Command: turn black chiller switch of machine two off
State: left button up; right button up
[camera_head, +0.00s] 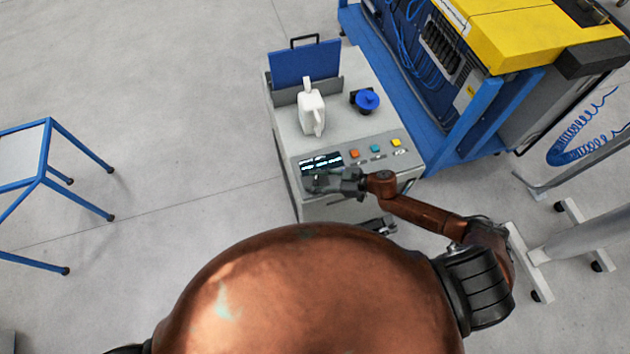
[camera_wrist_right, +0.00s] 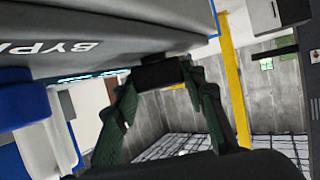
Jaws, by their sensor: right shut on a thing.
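A grey cabinet (camera_head: 374,95) with a sloped control panel stands in front of me in the head view. The panel carries a lit dark display (camera_head: 321,161). My right gripper (camera_head: 326,183) is at the panel's front edge, just below the display. In the right wrist view, my right gripper (camera_wrist_right: 162,88) has its green fingers on either side of a small black block (camera_wrist_right: 159,73) under the panel's edge, which looks like the black switch. The gripper is shut on it. Its exact turn position is hard to tell. The head view does not show the switch clearly. My left gripper is out of view.
Orange, teal and yellow buttons (camera_head: 375,148) sit right of the display. A white jug (camera_head: 311,113), a blue-capped part (camera_head: 367,100) and a blue panel (camera_head: 305,62) are on the cabinet. A blue-framed machine (camera_head: 440,160) stands at right, a blue-framed table (camera_head: 48,160) at left.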

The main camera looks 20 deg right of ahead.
jog(key=n+g+b, duration=0.1)
jog(key=n+g+y+b, duration=0.1)
jog(key=n+g+b, duration=0.2)
jog(key=g+b, duration=0.1)
jog(key=shift+w+f+n+y, duration=0.1)
jog(key=shift+f+n+y, duration=0.2)
jog(key=shift+n, duration=0.1)
jog(key=shift+r+n+g+b, duration=0.2)
jog(key=shift+n+g+b, duration=0.5)
jog(key=shift+g+b, duration=0.3)
jog(key=o, duration=1.2)
jog(key=shift+r, duration=0.1)
jog(key=v, duration=1.2)
